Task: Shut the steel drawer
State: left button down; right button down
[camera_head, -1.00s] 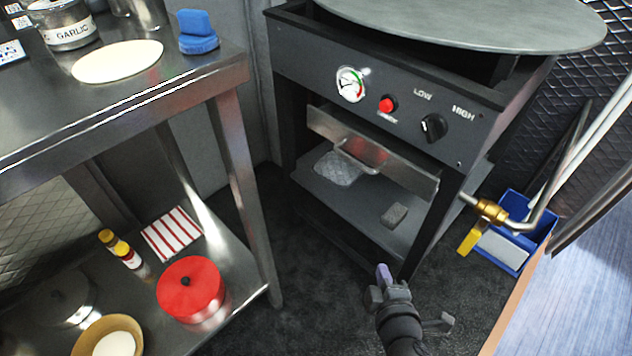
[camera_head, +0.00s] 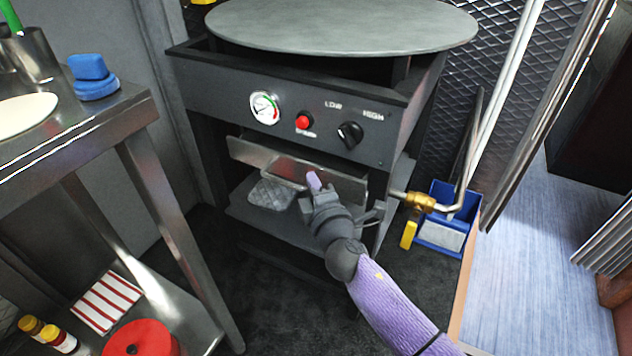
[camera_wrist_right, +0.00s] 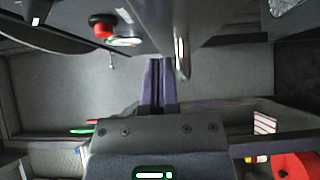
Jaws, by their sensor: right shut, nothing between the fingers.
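The steel drawer (camera_head: 248,153) sits under the control panel of the black stove (camera_head: 215,90). Its front stands out from the stove body, so it is partly open. A bar handle is on its front. My right gripper (camera_head: 314,181) is in front of the drawer, near the handle, and hides part of the front's right half. In the right wrist view its purple fingers (camera_wrist_right: 157,85) are together and empty, beside a shiny steel bar (camera_wrist_right: 181,60) that looks like the handle. I cannot tell whether they touch. My left gripper is not in view.
A round grey plate (camera_head: 340,25) tops the stove. A brass valve and pipe (camera_head: 420,201) stick out at its right, above a blue bin (camera_head: 440,235). A steel table (camera_head: 130,115) stands left.

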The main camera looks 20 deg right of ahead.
aim_at(333, 174)
jog(key=shift+w+d, duration=0.4)
jog(key=shift+d, duration=0.05)
jog(key=w+d, duration=0.1)
jog(key=w+d+b, duration=0.1)
jog(key=d, duration=0.1)
jog(key=shift+w+d+f, duration=0.1)
jog(key=shift+w+f, duration=0.05)
jog(key=shift+w, duration=0.1)
jog(key=shift+d+r, duration=0.2)
jog(key=shift+r, duration=0.1)
jog(key=shift+w, duration=0.1)
